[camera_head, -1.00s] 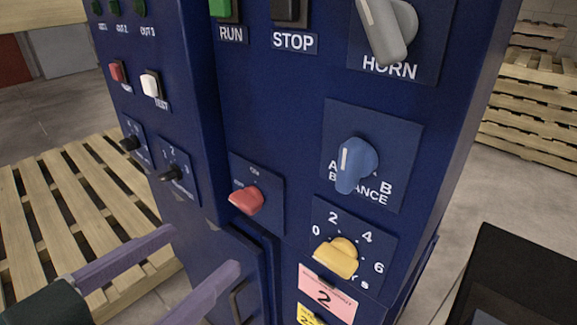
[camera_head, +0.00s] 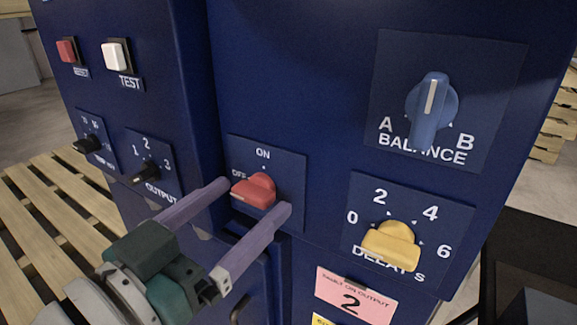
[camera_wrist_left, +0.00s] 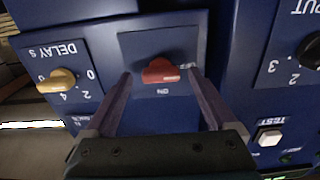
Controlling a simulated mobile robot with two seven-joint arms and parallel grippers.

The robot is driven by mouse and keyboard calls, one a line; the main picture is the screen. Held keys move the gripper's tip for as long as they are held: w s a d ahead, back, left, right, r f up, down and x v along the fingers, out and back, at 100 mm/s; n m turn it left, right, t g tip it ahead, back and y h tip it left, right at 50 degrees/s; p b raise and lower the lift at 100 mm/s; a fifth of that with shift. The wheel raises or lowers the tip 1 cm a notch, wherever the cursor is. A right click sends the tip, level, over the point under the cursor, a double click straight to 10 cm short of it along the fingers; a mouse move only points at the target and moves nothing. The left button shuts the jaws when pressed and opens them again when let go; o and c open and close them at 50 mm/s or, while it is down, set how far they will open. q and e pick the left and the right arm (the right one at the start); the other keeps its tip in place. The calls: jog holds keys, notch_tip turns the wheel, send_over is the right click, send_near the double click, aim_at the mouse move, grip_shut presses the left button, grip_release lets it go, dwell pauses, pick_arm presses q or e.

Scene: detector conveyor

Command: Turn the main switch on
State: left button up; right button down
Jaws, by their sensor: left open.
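The main switch is a red rotary knob (camera_head: 254,190) on a dark blue plate marked ON at the top and OFF at the left. Its long side lies roughly level, with an end toward OFF. My left gripper (camera_head: 256,197) is open, one purple finger to each side of the knob, the tips near the panel. In the left wrist view the red knob (camera_wrist_left: 160,70) shows between and just beyond the open fingers (camera_wrist_left: 160,78). I see no clear contact. My right gripper is not in view.
The blue balance knob (camera_head: 431,108) and yellow delay knob (camera_head: 391,245) are to the right. The black output knob (camera_head: 145,172), white test button (camera_head: 115,55) and red button (camera_head: 67,50) are to the left. A wooden pallet (camera_head: 30,225) lies at lower left.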

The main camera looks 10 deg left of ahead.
pick_arm(q)
jog(key=shift+w+d, duration=0.15)
jog(key=shift+w, duration=0.25)
jog(key=shift+c, duration=0.2)
jog(key=c, duration=1.3)
jog(key=shift+c, duration=0.2)
